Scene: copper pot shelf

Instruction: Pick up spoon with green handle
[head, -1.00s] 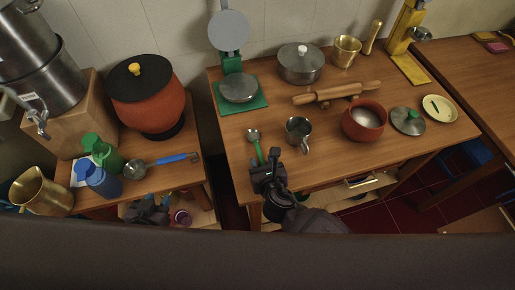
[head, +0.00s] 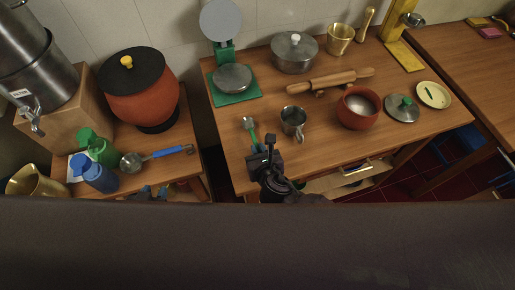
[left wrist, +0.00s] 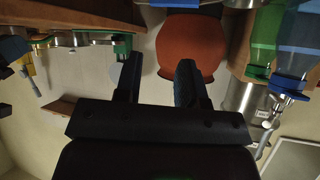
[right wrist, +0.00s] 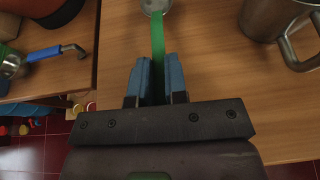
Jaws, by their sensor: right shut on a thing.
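The spoon with the green handle (head: 252,134) lies near the front left of the middle wooden table, its metal bowl pointing toward the back. My right gripper (head: 263,154) is over its front end. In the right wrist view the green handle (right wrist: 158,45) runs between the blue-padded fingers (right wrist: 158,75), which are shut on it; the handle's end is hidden. My left gripper (left wrist: 158,75) has its two dark fingers apart with nothing between them in the left wrist view; I cannot make it out clearly in the head view.
A metal cup (head: 294,121) stands just right of the spoon, with a red-brown bowl (head: 358,108) beyond. A green scale (head: 233,80) is behind. A blue-handled ladle (head: 163,154) lies on the left table beside green and blue bottles. Bare wood lies around the spoon's front.

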